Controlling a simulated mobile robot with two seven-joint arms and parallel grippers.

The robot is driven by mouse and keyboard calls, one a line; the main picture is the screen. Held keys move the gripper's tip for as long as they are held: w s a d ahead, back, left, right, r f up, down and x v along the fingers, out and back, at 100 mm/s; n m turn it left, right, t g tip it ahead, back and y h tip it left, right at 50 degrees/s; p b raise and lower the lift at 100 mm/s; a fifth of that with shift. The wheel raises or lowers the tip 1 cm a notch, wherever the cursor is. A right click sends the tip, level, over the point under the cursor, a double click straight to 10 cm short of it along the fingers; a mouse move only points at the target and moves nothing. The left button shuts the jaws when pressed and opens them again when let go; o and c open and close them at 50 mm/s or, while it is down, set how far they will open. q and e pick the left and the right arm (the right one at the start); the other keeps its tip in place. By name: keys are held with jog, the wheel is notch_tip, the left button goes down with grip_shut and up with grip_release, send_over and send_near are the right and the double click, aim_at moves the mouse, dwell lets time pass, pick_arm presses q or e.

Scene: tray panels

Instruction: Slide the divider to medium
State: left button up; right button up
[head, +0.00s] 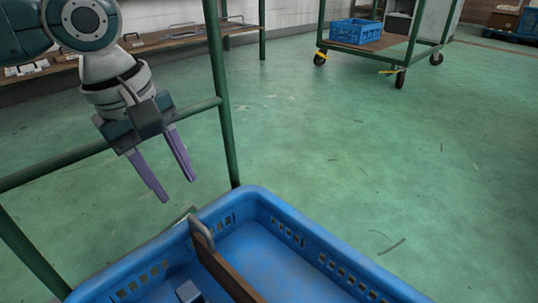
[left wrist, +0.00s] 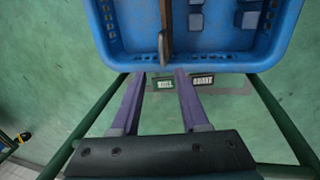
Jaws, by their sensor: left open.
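A blue crate (head: 330,248) stands at the bottom of the head view. My left gripper (head: 178,190) has two purple fingers, open and empty, above and outside the crate wall at that end. In the left wrist view, the divider (left wrist: 166,22) and its grey end piece (left wrist: 162,48) lie just beyond the open fingertips (left wrist: 160,74). The fingers appear apart from the divider. A green label (left wrist: 164,85) and a dark label (left wrist: 203,80) show outside the crate wall; their text is unclear.
Several grey-blue blocks, one of them here (left wrist: 197,20), lie in the crate on one side of the divider. Green frame posts (head: 222,100) and rails stand close to my left arm. A cart with a small blue crate (head: 355,31) stands far back. Open floor lies at right.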

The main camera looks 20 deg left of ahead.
aim_at(197, 223)
pick_arm(q)
jog(key=f+b, duration=0.2)
jog(key=f, duration=0.1)
jog(key=f+b, duration=0.3)
jog(key=w+d+f+b, duration=0.1)
jog(key=f+b, duration=0.1)
jog(key=f, duration=0.1)
jog(key=shift+w+b, duration=0.1)
jog(key=shift+b, duration=0.3)
jog(key=shift+a, duration=0.1)
grip_shut()
dwell(0.8)
